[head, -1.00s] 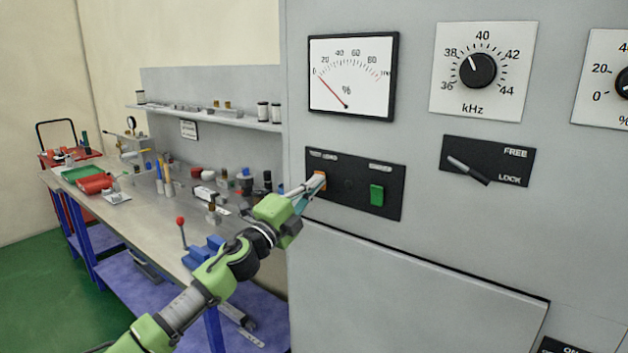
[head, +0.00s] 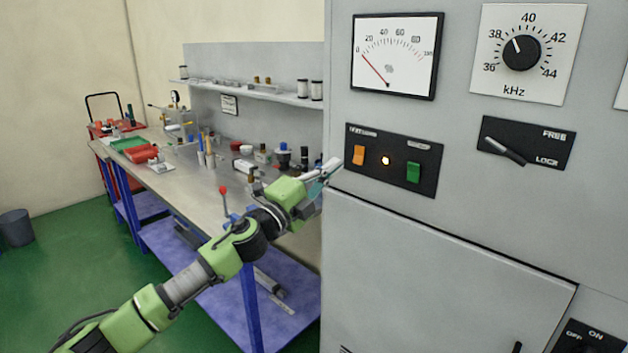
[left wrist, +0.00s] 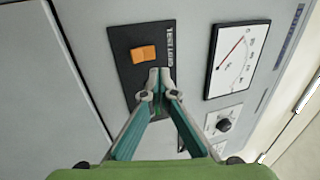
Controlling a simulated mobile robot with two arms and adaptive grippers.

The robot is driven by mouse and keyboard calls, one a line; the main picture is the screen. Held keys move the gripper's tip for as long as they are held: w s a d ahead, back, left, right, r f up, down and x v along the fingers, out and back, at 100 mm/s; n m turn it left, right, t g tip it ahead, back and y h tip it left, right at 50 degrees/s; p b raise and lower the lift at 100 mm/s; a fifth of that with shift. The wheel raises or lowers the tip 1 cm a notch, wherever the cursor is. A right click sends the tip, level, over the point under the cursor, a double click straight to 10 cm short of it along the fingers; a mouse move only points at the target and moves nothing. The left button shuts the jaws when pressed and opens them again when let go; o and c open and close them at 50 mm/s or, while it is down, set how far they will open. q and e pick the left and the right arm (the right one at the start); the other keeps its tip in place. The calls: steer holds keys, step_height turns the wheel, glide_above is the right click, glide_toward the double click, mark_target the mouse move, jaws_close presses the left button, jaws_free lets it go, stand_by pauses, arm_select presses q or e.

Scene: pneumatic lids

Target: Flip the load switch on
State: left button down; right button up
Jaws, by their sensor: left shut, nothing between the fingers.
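An orange rocker switch (head: 358,155) sits at the left end of a black panel (head: 400,180) on the grey cabinet. A small round lamp (head: 385,161) beside it glows, and a green rocker (head: 413,172) is at the right end. My left gripper (head: 332,168) is shut and empty, just left of the panel and apart from the orange switch in the head view. In the left wrist view the orange switch (left wrist: 143,54) shows beyond the shut fingertips (left wrist: 159,76), next to "TEST LOAD" lettering. The fingers hide the lamp and most of the green rocker there. My right gripper is out of view.
A percent meter (head: 396,55) reads near 0 above the panel. A kHz knob (head: 521,53) and a FREE/LOCK lever (head: 505,151) are to the right. A workbench (head: 190,185) with several small items stands at the left.

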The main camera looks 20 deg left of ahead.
arm_select(q)
steer(key=s, duration=0.1)
steer(key=s+a+b, duration=0.1)
steer(key=s, duration=0.1)
steer(key=s+a, duration=0.1)
steer(key=s, duration=0.1)
steer(key=shift+s, duration=0.15)
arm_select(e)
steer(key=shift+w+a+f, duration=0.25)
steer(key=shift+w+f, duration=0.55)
